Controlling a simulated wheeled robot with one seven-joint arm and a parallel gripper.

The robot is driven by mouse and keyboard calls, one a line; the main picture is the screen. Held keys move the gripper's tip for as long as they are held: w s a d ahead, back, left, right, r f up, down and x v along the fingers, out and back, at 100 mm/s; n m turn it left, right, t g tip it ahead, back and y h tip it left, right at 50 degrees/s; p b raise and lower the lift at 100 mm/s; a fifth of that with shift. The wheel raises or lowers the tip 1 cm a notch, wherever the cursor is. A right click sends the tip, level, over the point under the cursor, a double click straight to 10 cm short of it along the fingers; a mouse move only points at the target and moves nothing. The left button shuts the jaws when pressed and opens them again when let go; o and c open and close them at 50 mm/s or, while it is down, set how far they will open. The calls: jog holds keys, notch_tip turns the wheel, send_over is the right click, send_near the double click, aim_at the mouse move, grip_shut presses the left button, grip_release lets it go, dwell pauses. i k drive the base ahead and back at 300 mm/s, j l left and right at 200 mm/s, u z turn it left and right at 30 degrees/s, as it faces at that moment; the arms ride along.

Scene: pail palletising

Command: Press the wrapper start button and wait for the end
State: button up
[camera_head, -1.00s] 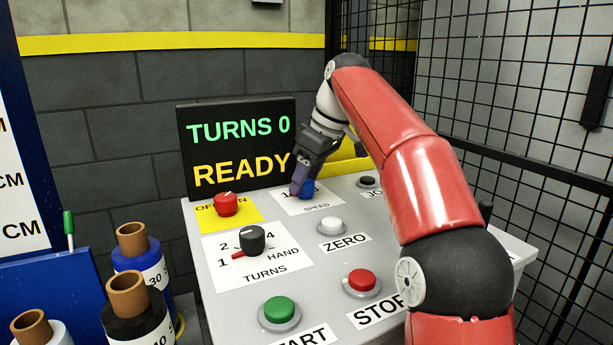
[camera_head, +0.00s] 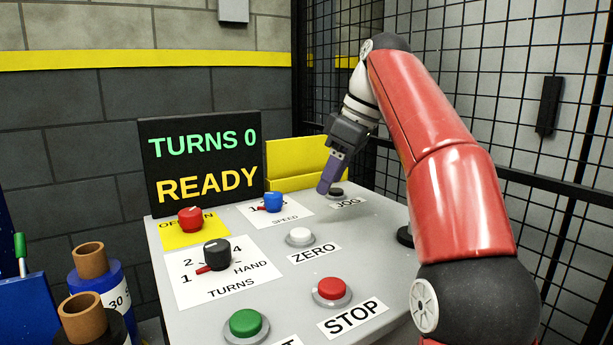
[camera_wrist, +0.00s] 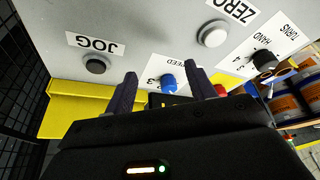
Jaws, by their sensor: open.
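The green START button (camera_head: 246,324) is at the front of the grey control panel (camera_head: 280,270), its label partly cut off by the frame's lower edge. The display (camera_head: 203,157) behind the panel reads TURNS 0 and READY. My gripper (camera_head: 325,190) is above the back of the panel, near the black JOG button (camera_head: 337,193), well away from START. In the wrist view my gripper (camera_wrist: 160,80) has its two dark fingers apart with nothing between them; the blue SPEED knob (camera_wrist: 169,82) shows beyond them. START is not in the wrist view.
The red STOP button (camera_head: 332,289) is right of START. The white ZERO button (camera_head: 300,236), black TURNS knob (camera_head: 216,253) and red OFF/ON knob (camera_head: 190,217) are behind. A mesh fence (camera_head: 560,190) bounds the right; labelled rolls (camera_head: 93,275) stand left.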

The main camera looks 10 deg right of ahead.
aim_at(246, 323)
jog(key=k, duration=1)
